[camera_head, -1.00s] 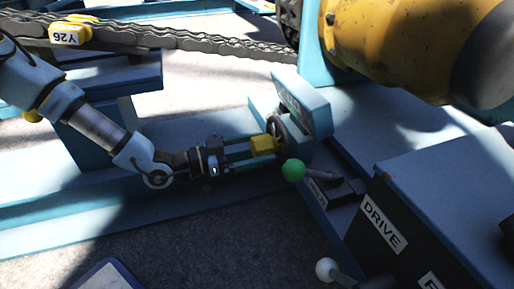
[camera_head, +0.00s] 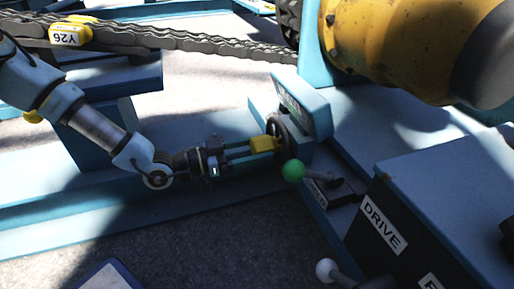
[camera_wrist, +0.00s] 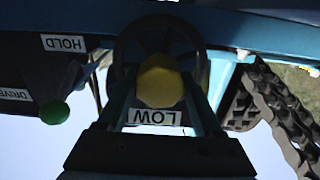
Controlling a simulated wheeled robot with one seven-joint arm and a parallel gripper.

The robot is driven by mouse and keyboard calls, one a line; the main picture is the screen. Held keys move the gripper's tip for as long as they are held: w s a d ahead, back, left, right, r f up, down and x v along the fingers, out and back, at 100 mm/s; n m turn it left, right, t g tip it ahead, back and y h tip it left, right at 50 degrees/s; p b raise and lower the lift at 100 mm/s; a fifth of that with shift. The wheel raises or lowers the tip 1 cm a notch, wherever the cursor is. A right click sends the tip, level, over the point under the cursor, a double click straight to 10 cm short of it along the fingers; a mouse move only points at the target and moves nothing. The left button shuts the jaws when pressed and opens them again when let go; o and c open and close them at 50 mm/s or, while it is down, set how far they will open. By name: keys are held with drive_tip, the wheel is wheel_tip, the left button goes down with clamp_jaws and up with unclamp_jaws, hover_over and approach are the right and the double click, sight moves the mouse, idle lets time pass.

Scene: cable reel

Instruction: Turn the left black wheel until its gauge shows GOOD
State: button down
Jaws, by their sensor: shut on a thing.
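The black wheel (camera_head: 276,128) sits under a blue gauge box (camera_head: 312,106) in the head view. It also shows in the wrist view (camera_wrist: 124,62), behind a yellow knob (camera_wrist: 160,84). My gripper (camera_wrist: 160,92) is shut on this yellow knob, one teal finger at each side. In the head view the knob (camera_head: 262,144) is at my fingertips, against the wheel. A label (camera_wrist: 155,116) reading LOW shows between my fingers in the wrist view. The gauge face in the head view is too small and slanted to read.
A lever with a green ball (camera_head: 293,171) stands close right of the wheel. A large yellow drum (camera_head: 400,40) and a chain (camera_head: 180,42) lie behind.

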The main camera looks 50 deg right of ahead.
idle(0.4)
drive_tip(key=m, duration=0.3)
drive_tip(key=shift+m+p, duration=0.4)
drive_tip(key=shift+m, duration=2.1)
drive_tip(key=shift+c, duration=0.2)
unclamp_jaws()
drive_tip(key=p+v, duration=0.4)
drive_tip(key=v, duration=0.6)
drive_tip(key=shift+w+a, duration=0.2)
drive_tip(key=shift+a, duration=0.15)
